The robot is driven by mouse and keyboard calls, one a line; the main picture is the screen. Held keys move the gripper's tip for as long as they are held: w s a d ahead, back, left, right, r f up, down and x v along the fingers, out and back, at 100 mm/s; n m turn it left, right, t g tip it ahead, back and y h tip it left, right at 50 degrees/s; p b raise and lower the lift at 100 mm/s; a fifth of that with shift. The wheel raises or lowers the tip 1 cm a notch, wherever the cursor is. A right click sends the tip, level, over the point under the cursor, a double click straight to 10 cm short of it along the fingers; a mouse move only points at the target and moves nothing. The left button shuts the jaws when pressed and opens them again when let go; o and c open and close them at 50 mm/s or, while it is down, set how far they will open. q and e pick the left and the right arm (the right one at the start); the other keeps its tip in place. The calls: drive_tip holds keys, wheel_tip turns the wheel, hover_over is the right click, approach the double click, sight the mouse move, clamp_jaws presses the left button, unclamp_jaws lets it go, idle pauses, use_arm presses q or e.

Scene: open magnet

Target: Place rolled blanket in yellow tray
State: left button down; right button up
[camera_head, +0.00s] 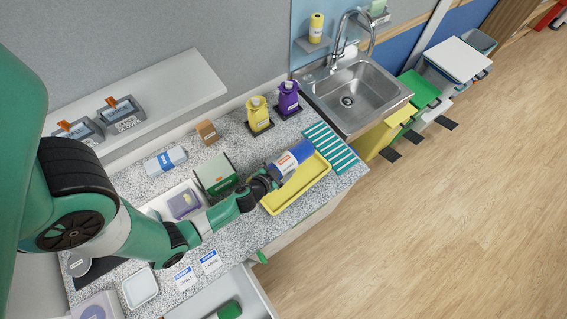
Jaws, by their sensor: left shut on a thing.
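The rolled blanket (300,151) is a blue roll with an orange and white label. My left gripper (273,177) is shut on its lower left end. The blanket is over the far part of the yellow tray (309,187), tilted up to the right. I cannot tell whether it touches the tray. The tray lies on the speckled counter near its front edge, and the part of it that shows is empty. My arm and the blanket hide its left and back parts. My right gripper is not in view.
A green and white box (214,174) stands just left of the tray. Yellow (258,117) and purple (288,100) bottles stand behind it. A teal striped mat (331,149) lies to the right, before the sink (359,93). An open drawer (250,295) juts out below the counter.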

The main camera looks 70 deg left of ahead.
use_arm(q)
drive_tip(key=shift+w+a+f, duration=0.15)
drive_tip(key=shift+f, duration=0.05)
drive_tip(key=f+b, duration=0.2)
drive_tip(key=f, duration=0.1)
drive_tip(key=shift+w+a, duration=0.1)
drive_tip(key=shift+a, duration=0.1)
drive_tip(key=shift+f+b, duration=0.2)
drive_tip(key=shift+b, duration=0.1)
drive_tip(key=shift+f, duration=0.15)
unclamp_jaws()
